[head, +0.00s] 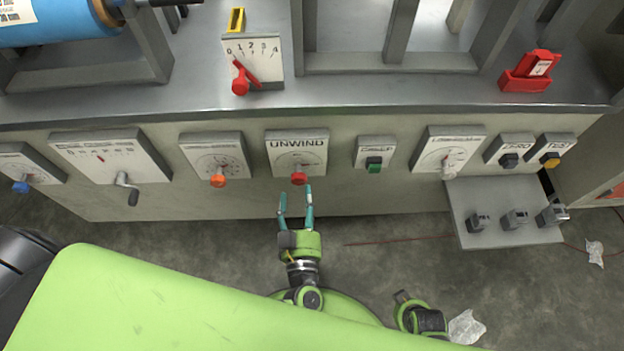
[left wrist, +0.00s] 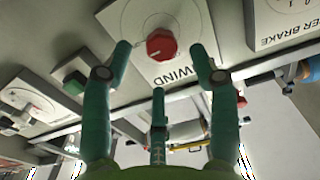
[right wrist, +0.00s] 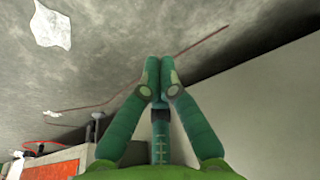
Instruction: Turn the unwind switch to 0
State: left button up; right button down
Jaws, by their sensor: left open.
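The unwind switch is a red knob (head: 299,178) on a white dial plate marked UNWIND (head: 297,142), on the front of the machine. In the left wrist view the red knob (left wrist: 161,44) lies between the fingertips as seen from the wrist, with a gap to each finger. My left gripper (head: 296,193) is open and empty, just in front of and below the knob, its fingers pointing at the panel. The knob's pointer setting is too small to read. My right gripper (right wrist: 158,65) has its fingertips together with nothing between them, over the floor.
Beside UNWIND sit an orange-knob dial (head: 218,181) on the left and a green button (head: 374,164) on the right. A crank (head: 127,188) sticks out further left. A small shelf with switches (head: 488,195) juts out at the right. Open floor lies below the panel.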

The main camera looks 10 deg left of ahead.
aim_at(299, 183)
pick_arm(q)
jog(key=x, duration=0.6)
jog(key=shift+a+f+b, duration=0.1)
jog(key=shift+a+b, duration=0.05)
jog(key=shift+b, duration=0.15)
jog(key=shift+c, duration=0.4)
jog(key=c, duration=1.1)
